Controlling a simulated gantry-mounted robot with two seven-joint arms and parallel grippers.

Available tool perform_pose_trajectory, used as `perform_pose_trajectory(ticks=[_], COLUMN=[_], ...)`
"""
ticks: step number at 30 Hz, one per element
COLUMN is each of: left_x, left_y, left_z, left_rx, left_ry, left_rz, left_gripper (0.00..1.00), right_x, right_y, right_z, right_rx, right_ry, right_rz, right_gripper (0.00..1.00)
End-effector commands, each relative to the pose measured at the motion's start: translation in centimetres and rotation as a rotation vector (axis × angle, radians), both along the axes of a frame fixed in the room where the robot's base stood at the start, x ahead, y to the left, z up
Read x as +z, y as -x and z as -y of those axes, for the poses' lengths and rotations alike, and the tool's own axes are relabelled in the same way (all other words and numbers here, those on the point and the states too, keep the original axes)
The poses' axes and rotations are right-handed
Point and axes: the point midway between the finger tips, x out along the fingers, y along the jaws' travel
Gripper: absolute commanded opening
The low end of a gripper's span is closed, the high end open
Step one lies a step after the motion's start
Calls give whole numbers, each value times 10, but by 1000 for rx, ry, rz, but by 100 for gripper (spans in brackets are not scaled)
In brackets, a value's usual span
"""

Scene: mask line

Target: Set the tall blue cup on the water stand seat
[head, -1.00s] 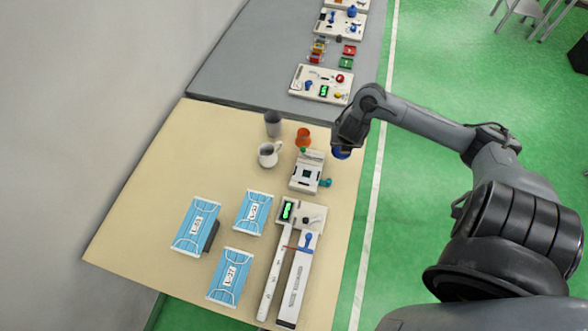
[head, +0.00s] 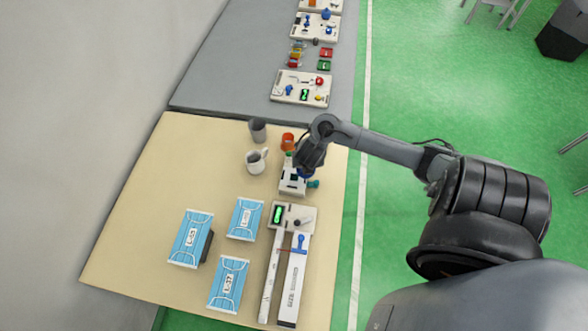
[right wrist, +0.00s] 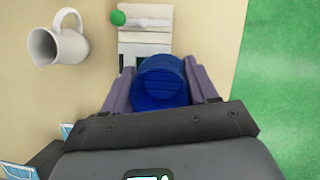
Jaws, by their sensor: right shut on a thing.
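The tall blue cup (right wrist: 162,82) is between the fingers of my right gripper (right wrist: 162,88), which is shut on it. In the head view the cup (head: 305,173) is mostly hidden by the gripper (head: 307,165). The white water stand (head: 291,187) is on the beige table below the gripper, with a teal knob at its right side. In the right wrist view the stand (right wrist: 144,40) shows behind the cup, with a green ball-ended lever at its top. The cup overlaps the stand's seat area; I cannot tell whether it touches. My left gripper is out of view.
A white jug (head: 257,161), a grey cup (head: 258,130) and an orange cup (head: 288,141) stand close by the stand. Blue mask packs (head: 190,238) lie at the left, and a white device with a long rail (head: 292,217) lies in front.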

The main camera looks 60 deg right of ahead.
Motion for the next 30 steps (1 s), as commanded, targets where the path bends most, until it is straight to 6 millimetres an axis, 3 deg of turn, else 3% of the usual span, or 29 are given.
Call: perform_pose_trajectory(ticks=[3, 9, 14, 22, 30], left_x=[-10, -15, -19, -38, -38], left_y=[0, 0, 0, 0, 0], left_z=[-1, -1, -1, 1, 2], left_rx=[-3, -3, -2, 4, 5], left_ry=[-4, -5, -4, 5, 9], left_rz=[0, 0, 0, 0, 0], left_gripper=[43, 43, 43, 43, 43], right_x=[-15, -25, -31, -64, -66], right_y=[-22, -40, -42, -42, -42], right_z=[-4, -6, -7, -6, -7], right_rx=[-2, -1, 0, -1, 0], right_ry=[-2, 0, 0, 1, 1], right_rz=[3, 2, -1, -2, 1], right_gripper=[28, 28, 28, 28, 28])
